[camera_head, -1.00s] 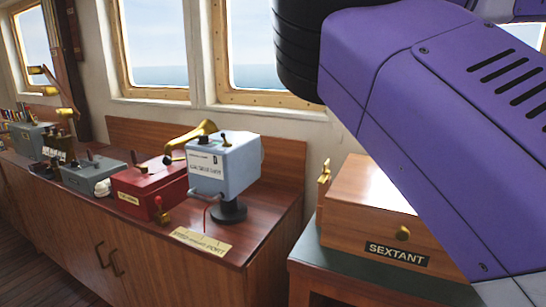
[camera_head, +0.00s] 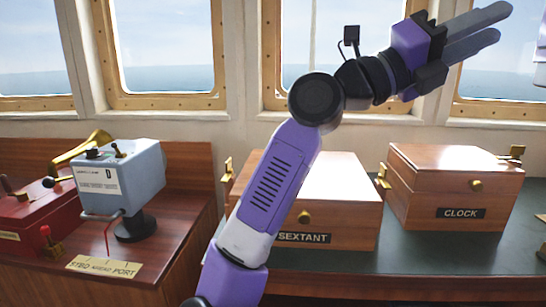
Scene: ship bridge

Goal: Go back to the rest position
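My arm rises through the middle of the head view, in front of the sextant box. My gripper (camera_head: 484,33) is at the upper right, raised before the windows and well above the boxes. Its two grey fingers point up and to the right, with a narrow gap visible between them. Nothing shows between the fingers. I cannot tell from this angle how far they are spread.
A wooden box labelled SEXTANT (camera_head: 345,205) stands partly behind my arm on a dark green-topped table (camera_head: 420,252). A box labelled CLOCK (camera_head: 455,185) stands to its right. At left, a blue-grey device (camera_head: 120,178) and a red box (camera_head: 32,215) sit on a wooden cabinet.

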